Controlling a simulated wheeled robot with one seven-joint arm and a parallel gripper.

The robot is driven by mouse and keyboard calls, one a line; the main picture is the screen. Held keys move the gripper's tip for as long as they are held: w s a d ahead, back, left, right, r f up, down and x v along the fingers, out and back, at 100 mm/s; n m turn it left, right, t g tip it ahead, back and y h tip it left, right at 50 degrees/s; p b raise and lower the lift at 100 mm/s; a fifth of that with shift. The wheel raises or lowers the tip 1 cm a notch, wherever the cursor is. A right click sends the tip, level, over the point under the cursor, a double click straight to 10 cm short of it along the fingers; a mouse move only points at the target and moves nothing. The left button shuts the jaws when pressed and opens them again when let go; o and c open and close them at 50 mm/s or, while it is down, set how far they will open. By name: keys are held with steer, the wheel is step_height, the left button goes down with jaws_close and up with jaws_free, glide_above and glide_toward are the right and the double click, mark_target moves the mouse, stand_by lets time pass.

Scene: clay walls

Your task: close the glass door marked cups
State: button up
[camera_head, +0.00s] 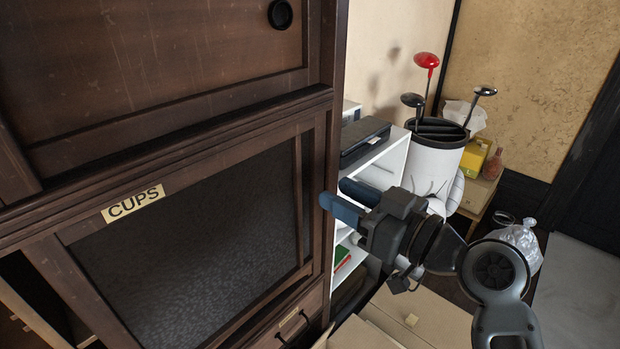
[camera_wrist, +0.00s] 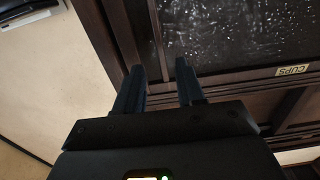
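The glass door marked cups (camera_head: 205,240) is a dark wood frame around dark textured glass, in the cabinet at left. Its yellow CUPS label (camera_head: 133,203) is on the top rail. A dark gap (camera_head: 35,295) shows past the door's left stile. In the wrist view the glass (camera_wrist: 215,35) and the label (camera_wrist: 292,70) appear upside down. My gripper (camera_head: 338,195) is at the cabinet's right edge, to the right of the door. Its two blue-black fingers are apart with nothing between them, also in the wrist view (camera_wrist: 160,75). I cannot tell whether a fingertip touches the wood.
An upper wooden panel with a round black knob (camera_head: 281,14) is above the door. A drawer handle (camera_head: 293,325) is below it.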

mark_target(300, 173)
steer(key=p+x, duration=0.1)
steer(key=x, duration=0.6)
steer(key=shift+w+a+p, duration=0.15)
steer(key=shift+p, duration=0.2)
steer(key=shift+c, duration=0.3)
jaws_close()
